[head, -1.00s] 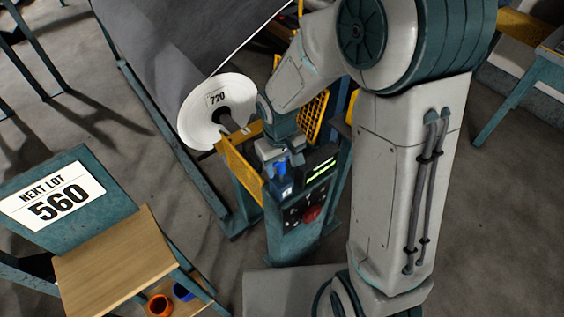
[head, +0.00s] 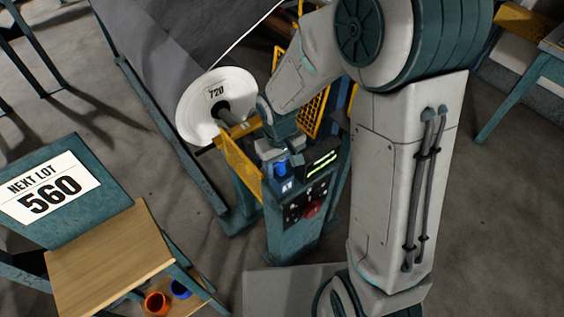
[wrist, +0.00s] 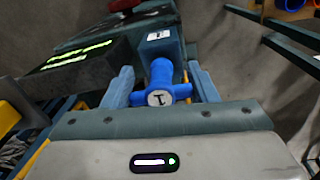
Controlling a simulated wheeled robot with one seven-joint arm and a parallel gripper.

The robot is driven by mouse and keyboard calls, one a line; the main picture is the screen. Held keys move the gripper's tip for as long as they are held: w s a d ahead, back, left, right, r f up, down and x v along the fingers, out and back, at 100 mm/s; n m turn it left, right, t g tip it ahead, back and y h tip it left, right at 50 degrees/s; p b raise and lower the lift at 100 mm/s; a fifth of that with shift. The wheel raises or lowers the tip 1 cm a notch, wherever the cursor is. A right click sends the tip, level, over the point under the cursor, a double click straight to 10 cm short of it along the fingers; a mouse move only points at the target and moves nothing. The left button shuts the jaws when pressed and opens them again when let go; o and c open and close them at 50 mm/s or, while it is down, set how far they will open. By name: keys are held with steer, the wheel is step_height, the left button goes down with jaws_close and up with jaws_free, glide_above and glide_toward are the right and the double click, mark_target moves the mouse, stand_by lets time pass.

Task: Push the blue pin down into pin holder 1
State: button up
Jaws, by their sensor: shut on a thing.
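The blue pin (wrist: 160,78) has a round cap marked 1 and short side arms in the wrist view. It also shows in the head view (head: 281,168), below my gripper. My gripper (wrist: 161,88) is shut on the pin, with one finger at each side. Pin holder 1 (wrist: 160,42) is a dark teal block with a label marked 1, just beyond the pin. In the head view the holder (head: 286,186) sits on top of the control post, directly under the pin. The pin's lower end is hidden, so I cannot tell how deep it sits.
The control post (head: 292,238) carries a lit green display (head: 322,163) and a red button (head: 312,209). A yellow mesh guard (head: 240,165) and the white disc marked 720 (head: 199,108) stand close by. A wooden-topped stand (head: 110,258) is at lower left.

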steer(key=shift+f+b, duration=0.35)
steer(key=shift+f, duration=0.2)
steer(key=o, duration=1.1)
steer(key=shift+r, duration=0.15)
steer(key=r, duration=1.3)
steer(key=shift+s+a+r+p, duration=0.15)
steer(key=shift+a+r+p, duration=0.15)
steer(key=shift+p, duration=0.1)
steer(key=s+d+r+m+t, duration=0.1)
steer(key=s+d, duration=0.3)
steer(key=s+d+r+m, duration=0.1)
steer(key=s+d+m, duration=0.1)
steer(key=s+d, duration=0.1)
steer(key=s+d+r+m+t, duration=0.1)
steer(key=s+d+m, duration=0.1)
steer(key=s+d, duration=0.2)
steer(key=shift+s+d+r+t, duration=0.1)
steer(key=shift+s+d+t, duration=0.25)
steer(key=shift+d, duration=0.4)
